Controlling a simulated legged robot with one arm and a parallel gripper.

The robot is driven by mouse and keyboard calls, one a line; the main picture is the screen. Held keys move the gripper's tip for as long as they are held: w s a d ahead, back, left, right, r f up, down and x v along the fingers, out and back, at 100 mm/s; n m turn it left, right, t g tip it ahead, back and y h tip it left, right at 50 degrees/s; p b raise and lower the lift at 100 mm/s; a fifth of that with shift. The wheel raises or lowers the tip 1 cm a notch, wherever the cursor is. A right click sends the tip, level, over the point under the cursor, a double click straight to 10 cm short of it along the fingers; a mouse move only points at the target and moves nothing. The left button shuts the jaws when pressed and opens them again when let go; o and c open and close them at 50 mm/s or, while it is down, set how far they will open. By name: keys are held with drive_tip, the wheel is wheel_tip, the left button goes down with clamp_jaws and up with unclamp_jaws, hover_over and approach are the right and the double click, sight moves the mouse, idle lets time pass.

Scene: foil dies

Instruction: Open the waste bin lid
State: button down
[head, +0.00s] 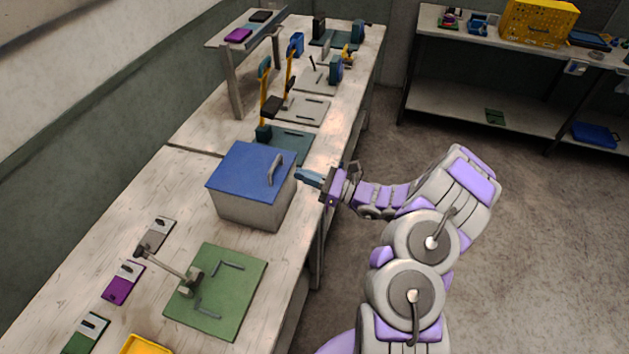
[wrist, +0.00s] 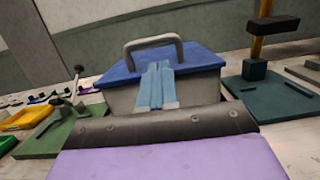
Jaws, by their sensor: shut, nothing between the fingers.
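The waste bin (head: 247,205) is a grey box on the workbench with a blue lid (head: 236,172). The lid lies shut on it and carries a grey handle (head: 275,170) near its right edge. In the wrist view the bin (wrist: 124,98) is straight ahead, with the lid (wrist: 118,76) and the arched handle (wrist: 153,42) above the fingers. My gripper (head: 304,175) has light blue fingers, shut and empty, at the bin's right side near the bench edge. The fingers also show in the wrist view (wrist: 156,82), overlapping the bin front; I cannot tell whether they touch it.
A green board (head: 225,290) with a lever fixture lies on the near bench. Dark green and pale boards with upright presses (head: 270,110) stand beyond the bin. A yellow tray (head: 146,344) is at the bottom. A shelf with a yellow crate (head: 539,22) stands far right; open floor lies between.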

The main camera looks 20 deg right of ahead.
drive_tip(key=x, duration=0.4)
drive_tip(key=shift+w+a, duration=0.1)
drive_tip(key=shift+a, duration=0.35)
drive_tip(key=shift+d, duration=0.1)
drive_tip(key=shift+r, duration=0.1)
